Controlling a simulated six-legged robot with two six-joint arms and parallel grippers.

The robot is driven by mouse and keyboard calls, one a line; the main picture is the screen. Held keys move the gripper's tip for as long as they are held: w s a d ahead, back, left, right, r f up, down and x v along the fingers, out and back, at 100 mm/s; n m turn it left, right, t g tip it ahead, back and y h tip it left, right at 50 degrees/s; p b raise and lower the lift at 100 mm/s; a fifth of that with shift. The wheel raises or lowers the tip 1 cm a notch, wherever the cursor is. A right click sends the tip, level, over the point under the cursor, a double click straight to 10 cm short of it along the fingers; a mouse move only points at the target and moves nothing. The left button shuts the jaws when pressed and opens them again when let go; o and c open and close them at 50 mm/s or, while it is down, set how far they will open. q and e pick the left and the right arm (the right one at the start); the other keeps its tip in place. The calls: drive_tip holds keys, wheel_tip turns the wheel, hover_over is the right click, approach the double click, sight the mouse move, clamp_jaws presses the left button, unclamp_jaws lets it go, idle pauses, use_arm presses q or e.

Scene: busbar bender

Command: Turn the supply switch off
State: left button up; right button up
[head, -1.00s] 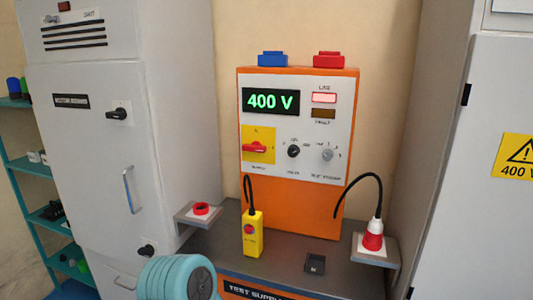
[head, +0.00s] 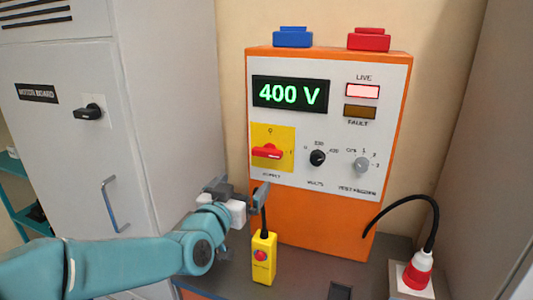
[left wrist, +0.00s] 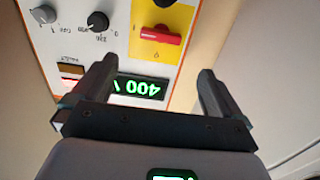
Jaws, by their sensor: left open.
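The supply switch (head: 267,152) is a red handle on a yellow plate, on the white panel of the orange test supply (head: 325,220). Its handle lies roughly horizontal, toward the I mark; the 0 mark is above it. The display (head: 290,94) reads 400 V in green and the LIVE lamp (head: 362,91) is lit. My left gripper (head: 242,191) is open and empty, below the switch and apart from it. In the left wrist view the panel appears upside down, with the switch (left wrist: 157,34) beyond the open left gripper (left wrist: 157,70). My right gripper is out of view.
A yellow pendant (head: 263,258) with a red button stands just below my left gripper. Volts (head: 318,158) and test program (head: 362,164) knobs sit right of the switch. A grey cabinet (head: 150,130) stands at left. A red plug (head: 417,270) with black cable is at lower right.

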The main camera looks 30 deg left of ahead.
use_arm(q)
drive_tip(key=r, duration=0.1)
drive_tip(key=p, duration=0.5)
approach(265, 153)
drive_tip(key=x, duration=0.8)
drive_tip(key=shift+w, duration=0.3)
drive_tip(key=shift+w+a, duration=0.1)
drive_tip(key=shift+w, duration=0.35)
drive_tip(key=c, duration=0.8)
